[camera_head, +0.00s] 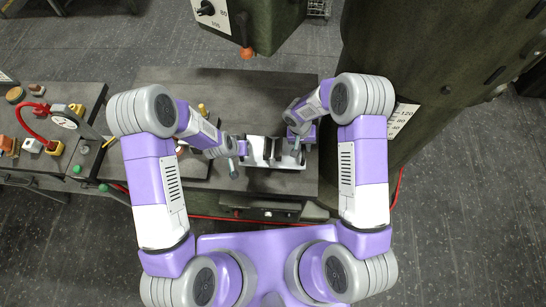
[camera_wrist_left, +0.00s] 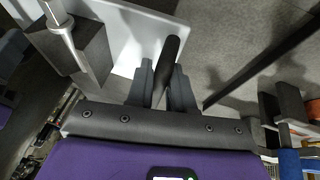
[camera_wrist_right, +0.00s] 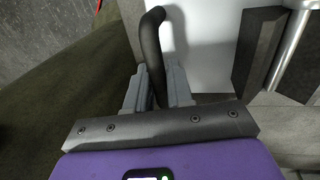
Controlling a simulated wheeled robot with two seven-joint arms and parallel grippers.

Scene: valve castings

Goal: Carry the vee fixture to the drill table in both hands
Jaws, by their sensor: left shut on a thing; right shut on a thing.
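The vee fixture is a white plate (camera_head: 258,158) with dark blocks, seen over the front part of a dark grey table (camera_head: 245,92) beside a green machine. A dark block (camera_wrist_left: 85,45) with a silver rod shows in the left wrist view. My left gripper (camera_head: 243,148) is shut on the fixture's left dark handle (camera_wrist_left: 170,55). My right gripper (camera_head: 302,140) is shut on the right dark handle (camera_wrist_right: 152,45). The white plate also shows in the right wrist view (camera_wrist_right: 205,50). I cannot tell whether the fixture touches the table top.
A green machine column (camera_head: 375,55) stands to the right, and a green machine head (camera_head: 262,22) with a dial is at the back. The table's back part is clear.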

